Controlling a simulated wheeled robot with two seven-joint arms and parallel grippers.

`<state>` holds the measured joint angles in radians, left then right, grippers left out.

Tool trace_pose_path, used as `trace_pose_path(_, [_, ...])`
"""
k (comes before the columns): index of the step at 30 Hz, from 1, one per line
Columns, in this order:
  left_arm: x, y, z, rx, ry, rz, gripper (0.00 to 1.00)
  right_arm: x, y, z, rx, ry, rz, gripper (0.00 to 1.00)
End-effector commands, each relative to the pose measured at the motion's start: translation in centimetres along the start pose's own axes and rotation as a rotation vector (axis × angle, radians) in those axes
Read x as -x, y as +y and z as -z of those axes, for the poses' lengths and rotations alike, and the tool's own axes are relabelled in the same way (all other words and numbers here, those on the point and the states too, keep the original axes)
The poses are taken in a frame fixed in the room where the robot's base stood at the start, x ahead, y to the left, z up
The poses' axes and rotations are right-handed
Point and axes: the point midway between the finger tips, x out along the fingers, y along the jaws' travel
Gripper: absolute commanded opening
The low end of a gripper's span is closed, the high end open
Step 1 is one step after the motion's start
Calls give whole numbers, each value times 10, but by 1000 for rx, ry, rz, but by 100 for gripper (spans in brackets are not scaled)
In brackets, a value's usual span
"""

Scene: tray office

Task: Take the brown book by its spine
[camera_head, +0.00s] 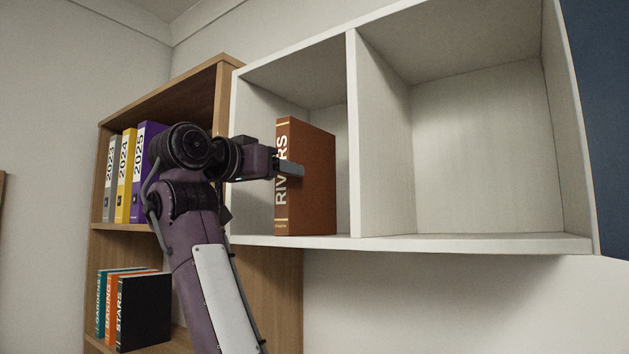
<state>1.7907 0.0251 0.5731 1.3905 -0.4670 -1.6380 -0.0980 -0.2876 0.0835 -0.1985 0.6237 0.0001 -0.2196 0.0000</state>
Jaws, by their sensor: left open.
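The brown book (317,195) stands upright in the left compartment of the white wall shelf (420,243). Its spine faces left of centre and carries pale lettering, part of which my gripper covers. My left gripper (291,170) is at the spine at about mid-height, with its jaws open. One grey finger shows in front of the book's side; the other finger is hidden. I cannot tell whether the fingers touch the book. My right gripper is not in view.
A wooden bookcase (225,100) stands to the left. It holds grey, yellow and purple binders (149,190) above and several books (145,310) below. The white shelf's right compartment (475,150) is empty. A divider (368,140) stands right of the brown book.

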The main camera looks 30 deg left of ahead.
Motion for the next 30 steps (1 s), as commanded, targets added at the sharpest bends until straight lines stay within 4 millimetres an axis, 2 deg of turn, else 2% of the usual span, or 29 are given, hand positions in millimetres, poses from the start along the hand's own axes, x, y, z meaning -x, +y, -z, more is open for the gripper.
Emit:
trace_pose_path(1, [-7,0,2,0,-5,0,58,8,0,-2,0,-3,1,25])
trace_pose_path(8, [-32,-1,4,2,-5,0,58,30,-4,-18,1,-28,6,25])
trace_pose_path(13, [-54,-1,4,0,-6,1,58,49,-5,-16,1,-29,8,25])
trace_pose_path(18, [-66,-2,1,0,-2,1,58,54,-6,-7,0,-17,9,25])
trace_pose_path(24, [-67,-2,-1,1,-1,1,58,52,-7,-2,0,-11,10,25])
trace_pose_path(26, [-67,-2,-1,1,-1,1,53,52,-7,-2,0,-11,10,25])
trace_pose_path(30, [-67,-2,-1,1,-1,1,35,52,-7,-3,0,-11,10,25])
